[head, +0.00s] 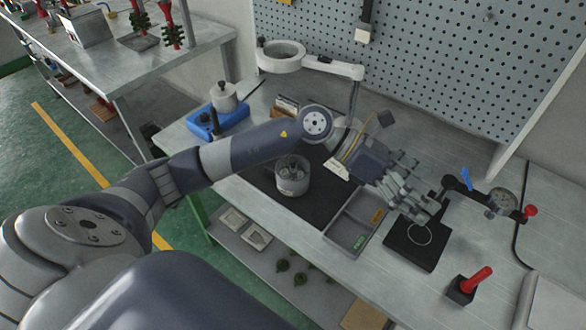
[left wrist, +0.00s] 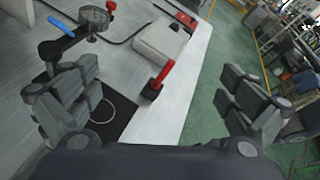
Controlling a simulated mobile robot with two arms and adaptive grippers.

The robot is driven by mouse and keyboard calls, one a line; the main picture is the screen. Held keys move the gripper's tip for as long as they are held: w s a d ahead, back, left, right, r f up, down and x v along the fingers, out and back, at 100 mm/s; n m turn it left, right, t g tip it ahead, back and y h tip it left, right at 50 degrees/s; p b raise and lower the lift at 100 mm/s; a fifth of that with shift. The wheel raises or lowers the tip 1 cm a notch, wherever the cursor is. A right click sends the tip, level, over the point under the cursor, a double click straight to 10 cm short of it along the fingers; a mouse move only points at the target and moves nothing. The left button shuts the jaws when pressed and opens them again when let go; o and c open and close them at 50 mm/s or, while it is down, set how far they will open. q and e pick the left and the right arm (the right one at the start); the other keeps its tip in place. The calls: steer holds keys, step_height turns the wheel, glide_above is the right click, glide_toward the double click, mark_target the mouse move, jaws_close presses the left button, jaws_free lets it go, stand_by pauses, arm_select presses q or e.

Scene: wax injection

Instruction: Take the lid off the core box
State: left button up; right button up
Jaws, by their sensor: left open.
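My left gripper (head: 415,192) is above the right part of the workbench, beside the dial gauge stand. A pale grey, flat box-like block (head: 557,303) lies at the right edge of the bench in the head view, partly cut off by the frame. It also shows in the left wrist view (left wrist: 162,40), beyond the fingertips and apart from them. It may be the core box; I cannot make out a separate lid. My right gripper is not in view.
A red-handled tool (head: 473,284) stands in front of the block. Nearby are a dial gauge (head: 501,202), a black plate (head: 412,252) with a ring mark and a divided grey tray (head: 343,237).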

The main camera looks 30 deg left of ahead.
arm_select(q)
steer(key=w+a+f+m+g+y, duration=0.1)
steer(key=a+f+y, duration=0.2)
steer(key=a, duration=0.3)
steer(key=w+a+f+m+y, duration=0.1)
steer(key=a+f+y, duration=0.2)
steer(key=a, duration=0.2)
steer(key=g+y, duration=0.1)
steer(key=y, duration=0.7)
glide_above(293, 166)
steer(key=shift+a+r, duration=0.3)
step_height(293, 166, down, 5)
steer(key=shift+a+r+p, duration=0.1)
steer(key=shift+r+p, duration=0.1)
steer(key=shift+p, duration=0.35)
steer(key=f, duration=0.1)
steer(key=f+p, duration=0.1)
steer(key=f, duration=0.1)
steer(key=f+p, duration=0.1)
steer(key=shift+w+d+f, duration=0.2)
steer(key=shift+w+f, duration=0.05)
steer(key=shift+f, duration=0.65)
steer(key=c, duration=1.1)
